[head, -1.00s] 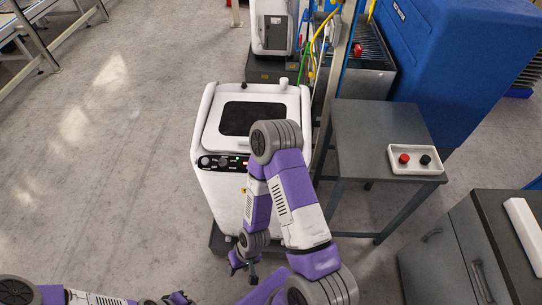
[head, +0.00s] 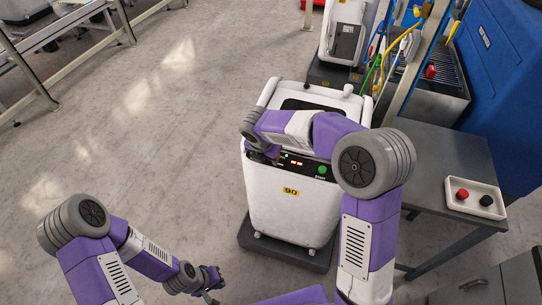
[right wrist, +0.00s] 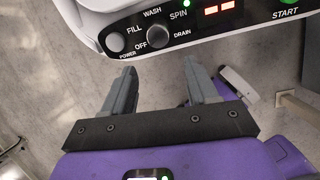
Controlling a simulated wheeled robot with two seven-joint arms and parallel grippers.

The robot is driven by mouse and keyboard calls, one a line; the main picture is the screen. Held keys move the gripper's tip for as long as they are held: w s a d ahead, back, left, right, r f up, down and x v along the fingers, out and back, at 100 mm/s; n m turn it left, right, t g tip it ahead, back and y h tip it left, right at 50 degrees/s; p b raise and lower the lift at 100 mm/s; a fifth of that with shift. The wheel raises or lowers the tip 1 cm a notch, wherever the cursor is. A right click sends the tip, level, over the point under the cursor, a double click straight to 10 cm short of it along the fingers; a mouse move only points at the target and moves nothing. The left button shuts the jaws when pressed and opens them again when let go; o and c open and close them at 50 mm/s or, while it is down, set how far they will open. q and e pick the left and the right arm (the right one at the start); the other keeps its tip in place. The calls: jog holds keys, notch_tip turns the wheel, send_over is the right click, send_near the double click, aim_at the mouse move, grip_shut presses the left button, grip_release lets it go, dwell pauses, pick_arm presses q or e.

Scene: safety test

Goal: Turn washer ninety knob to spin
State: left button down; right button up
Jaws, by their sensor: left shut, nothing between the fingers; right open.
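The white washer (head: 290,220) stands in the middle of the head view with a yellow 90 label on its front. My right arm hides the left part of its control panel. My left gripper (head: 212,284) is shut and empty, low and left of the washer.
A round POWER button (right wrist: 115,42) is left of the knob, and a green START button (head: 322,169) is to its right. A grey table (head: 440,160) with a tray (head: 474,207) stands right of the washer.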

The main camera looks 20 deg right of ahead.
jog(key=shift+n+h, duration=0.4)
jog(key=shift+n, duration=0.3)
jog(key=w+f, duration=0.1)
jog(key=w+d+f+b, duration=0.2)
jog(key=f, duration=0.1)
jog(key=shift+w+d+f, duration=0.1)
jog(key=shift+w+d, duration=0.05)
jog(key=shift+d, duration=0.1)
jog(key=c, duration=1)
jog(key=shift+c, duration=0.2)
